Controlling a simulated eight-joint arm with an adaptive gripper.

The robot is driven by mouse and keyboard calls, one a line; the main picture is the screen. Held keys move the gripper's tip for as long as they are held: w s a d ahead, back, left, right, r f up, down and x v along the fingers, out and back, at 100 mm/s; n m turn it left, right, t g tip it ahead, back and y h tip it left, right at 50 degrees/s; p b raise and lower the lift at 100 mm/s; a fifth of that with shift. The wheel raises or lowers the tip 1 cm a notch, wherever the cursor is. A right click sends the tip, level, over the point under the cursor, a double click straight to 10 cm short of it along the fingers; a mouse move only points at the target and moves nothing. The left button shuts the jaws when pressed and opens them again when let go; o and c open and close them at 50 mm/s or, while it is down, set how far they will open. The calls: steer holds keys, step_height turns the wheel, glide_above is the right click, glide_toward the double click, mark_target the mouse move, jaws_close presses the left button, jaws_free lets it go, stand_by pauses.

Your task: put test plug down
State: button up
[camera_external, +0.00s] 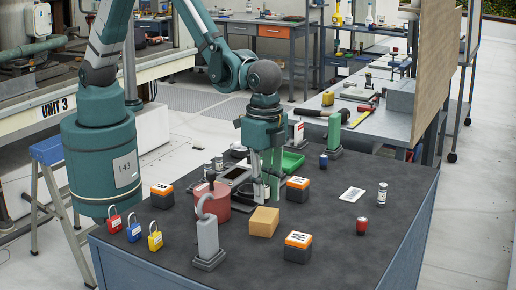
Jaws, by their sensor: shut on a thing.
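My gripper (263,187) points down over the dark worktop near its middle, with its fingertips low and close to the surface. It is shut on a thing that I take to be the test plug. The plug is small or hidden by the fingers, so its shape and whether it touches the worktop cannot be told. The gripper is behind the tan block (263,222) and to the right of the red cylinder (214,198).
Orange-and-black boxes (298,189) stand around the gripper. A green tray (292,162) is close behind. Padlocks (134,227) line the left edge. The worktop (345,225) is mostly bare at right.

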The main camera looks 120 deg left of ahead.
steer(key=shift+f, duration=1.75)
steer(key=shift+f, duration=0.25)
steer(key=o, duration=0.9)
steer(key=shift+r, duration=0.1)
steer(key=shift+c, duration=0.2)
steer(key=shift+r, duration=0.1)
step_height(320, 180, up, 12)
steer(key=shift+r, duration=0.1)
